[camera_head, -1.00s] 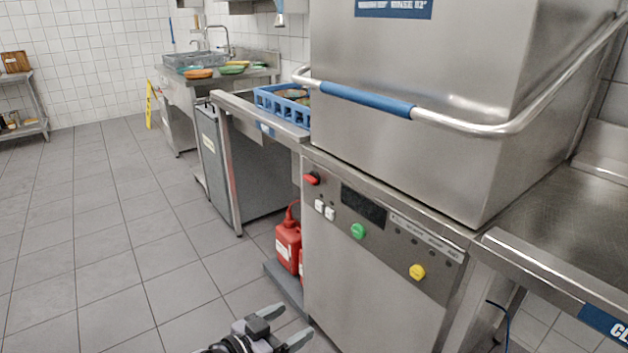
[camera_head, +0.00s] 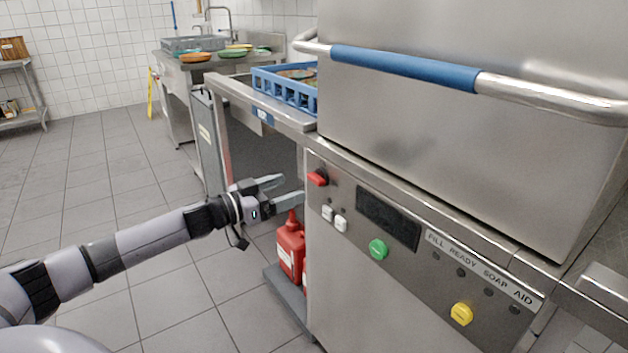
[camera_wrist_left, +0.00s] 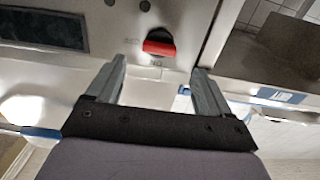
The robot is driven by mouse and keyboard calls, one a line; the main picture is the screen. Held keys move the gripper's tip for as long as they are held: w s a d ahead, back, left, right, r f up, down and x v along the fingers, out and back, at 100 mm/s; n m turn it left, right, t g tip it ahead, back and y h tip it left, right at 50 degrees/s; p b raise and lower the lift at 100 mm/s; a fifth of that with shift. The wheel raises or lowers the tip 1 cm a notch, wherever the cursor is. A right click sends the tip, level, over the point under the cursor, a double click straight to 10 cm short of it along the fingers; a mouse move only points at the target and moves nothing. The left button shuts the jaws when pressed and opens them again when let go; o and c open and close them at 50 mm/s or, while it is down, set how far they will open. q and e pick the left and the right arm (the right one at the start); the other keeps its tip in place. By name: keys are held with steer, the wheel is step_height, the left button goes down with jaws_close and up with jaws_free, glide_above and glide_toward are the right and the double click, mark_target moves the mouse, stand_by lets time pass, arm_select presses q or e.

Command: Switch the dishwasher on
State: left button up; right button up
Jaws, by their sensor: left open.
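The dishwasher (camera_head: 345,285) is a steel hood machine on the right of the head view, its hood down with a blue-gripped handle bar (camera_head: 400,68). Its front panel has a red switch (camera_head: 318,178) at the upper left, two white buttons, a dark display (camera_head: 388,217), a green button (camera_head: 378,249) and a yellow button (camera_head: 461,314). My left gripper (camera_head: 287,189) is open and empty, just left of the red switch and apart from it. In the left wrist view the red switch (camera_wrist_left: 159,44) lies ahead of the open fingers (camera_wrist_left: 160,80). My right gripper is not in view.
Red canisters (camera_head: 290,247) stand on a low grey base beside the machine. A blue dish rack (camera_head: 284,86) sits on the steel side table. A sink counter with colored plates is behind. The tiled floor at left is clear.

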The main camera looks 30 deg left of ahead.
mark_target(312, 180)
arm_select(q)
steer(key=shift+x, duration=3.55)
steer(key=shift+s, duration=0.1)
steer(key=c, duration=1)
